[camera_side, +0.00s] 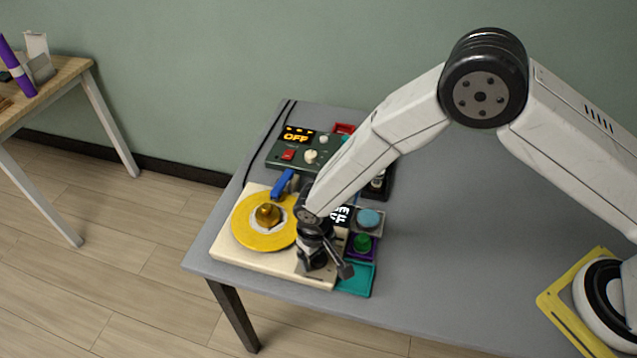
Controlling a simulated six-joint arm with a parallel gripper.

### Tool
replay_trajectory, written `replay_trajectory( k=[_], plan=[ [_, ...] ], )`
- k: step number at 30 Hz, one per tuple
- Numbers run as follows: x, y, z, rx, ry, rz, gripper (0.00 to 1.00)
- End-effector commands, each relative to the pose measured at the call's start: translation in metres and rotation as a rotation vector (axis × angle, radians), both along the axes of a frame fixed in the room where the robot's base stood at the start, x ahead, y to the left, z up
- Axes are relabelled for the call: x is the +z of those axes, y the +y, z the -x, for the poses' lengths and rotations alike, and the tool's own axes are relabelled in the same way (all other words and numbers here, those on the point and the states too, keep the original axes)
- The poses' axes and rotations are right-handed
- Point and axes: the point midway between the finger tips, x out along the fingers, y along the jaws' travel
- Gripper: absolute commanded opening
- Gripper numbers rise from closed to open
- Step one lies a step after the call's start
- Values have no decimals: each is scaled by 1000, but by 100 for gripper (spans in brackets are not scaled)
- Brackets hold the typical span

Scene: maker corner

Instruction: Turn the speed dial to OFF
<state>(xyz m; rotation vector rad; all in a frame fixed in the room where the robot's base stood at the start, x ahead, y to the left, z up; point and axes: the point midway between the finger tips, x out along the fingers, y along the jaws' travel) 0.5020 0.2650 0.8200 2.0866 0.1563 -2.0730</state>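A cream machine base (232,254) with a yellow disc (249,235) and an amber knob-like piece (268,214) at its centre sits at the table's front left corner. My gripper (326,266) points down over the right front part of this base. It hides what is under it, and I cannot tell whether its fingers are open or shut. A dark label with white letters (342,215) shows partly behind my wrist. I cannot clearly make out a speed dial on this base. Behind, a green control box (284,158) has an orange "OFF" display (297,137) and pale knobs (311,156).
A blue lever-like part (284,182) stands behind the disc. Small trays hold a light blue piece (369,218) and a green piece (362,242), with a teal tray (358,280) in front. A red switch (288,155) is on the green box. The grey table (450,260) is clear to the right.

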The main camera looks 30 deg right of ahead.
Motion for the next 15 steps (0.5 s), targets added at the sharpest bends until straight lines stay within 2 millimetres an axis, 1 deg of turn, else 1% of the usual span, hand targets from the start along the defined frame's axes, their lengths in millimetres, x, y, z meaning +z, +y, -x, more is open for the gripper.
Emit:
replay_trajectory(
  k=[9,15],
  plan=[
    [1,0,0,-2,0,-1,89],
    [11,1,-1,-2,-2,-2,89]
  ],
)
